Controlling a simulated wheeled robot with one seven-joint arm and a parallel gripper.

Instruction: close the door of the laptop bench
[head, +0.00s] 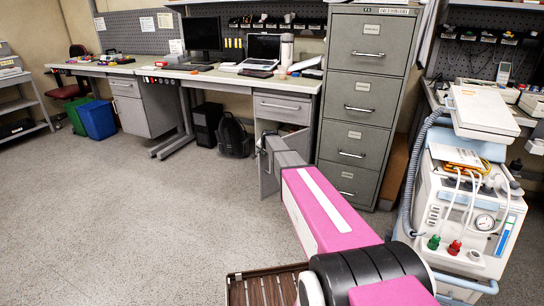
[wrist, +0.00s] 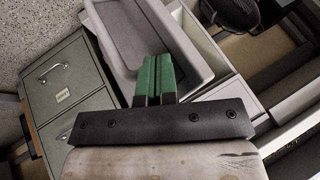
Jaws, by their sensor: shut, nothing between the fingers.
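The laptop bench (head: 250,82) stands at the back centre with the laptop (head: 263,47) on it. Its under-desk cabinet (head: 283,108) has a closed drawer at the top. The cabinet door (head: 268,180) below stands open, swung out toward me and partly hidden by my arm. In the wrist view my gripper (wrist: 158,76) is shut and empty, its green fingers together. The fingers lie in front of a grey rimmed panel (wrist: 133,32), which looks like the door or cabinet part; I cannot tell whether they touch it. In the head view my arm's end hides the fingertips.
A tall grey filing cabinet (head: 364,100) stands just right of the bench; it also shows in the wrist view (wrist: 66,85). A black backpack (head: 234,137) and a dark computer tower (head: 207,125) sit under the bench. A medical cart (head: 470,210) stands at right. The floor at left is clear.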

